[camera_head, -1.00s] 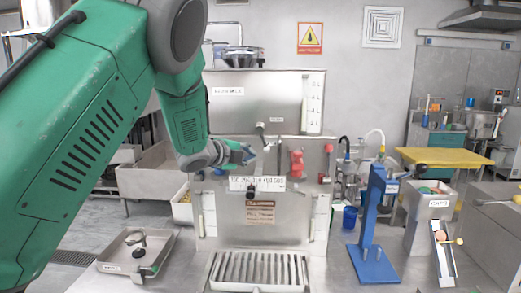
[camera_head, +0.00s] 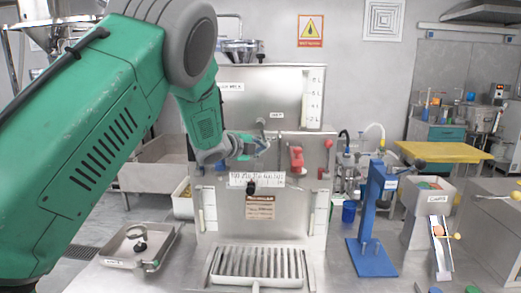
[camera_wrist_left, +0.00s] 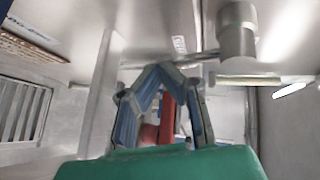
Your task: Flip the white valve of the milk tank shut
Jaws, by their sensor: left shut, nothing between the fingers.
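The milk tank (camera_head: 262,95) is a steel box in the middle of the head view. My left gripper (camera_head: 264,146) is at its front face, left of a red valve (camera_head: 297,158). In the left wrist view, the blue-padded fingers (camera_wrist_left: 163,70) meet at their tips and hold nothing. A metal cylinder (camera_wrist_left: 238,38) with a thin rod and a pale bar (camera_wrist_left: 248,80) is just right of the fingertips. I cannot tell for sure whether this is the white valve. In the head view the valve area is largely hidden by my gripper. A red part (camera_wrist_left: 167,105) shows behind the fingers.
A slotted drip tray (camera_head: 257,279) lies below the tank. A small metal tray (camera_head: 115,249) is at the left. A blue press stand (camera_head: 370,220) and a steel hopper box (camera_head: 424,212) stand at the right. A ruler-like label plate (camera_head: 257,180) is below the gripper.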

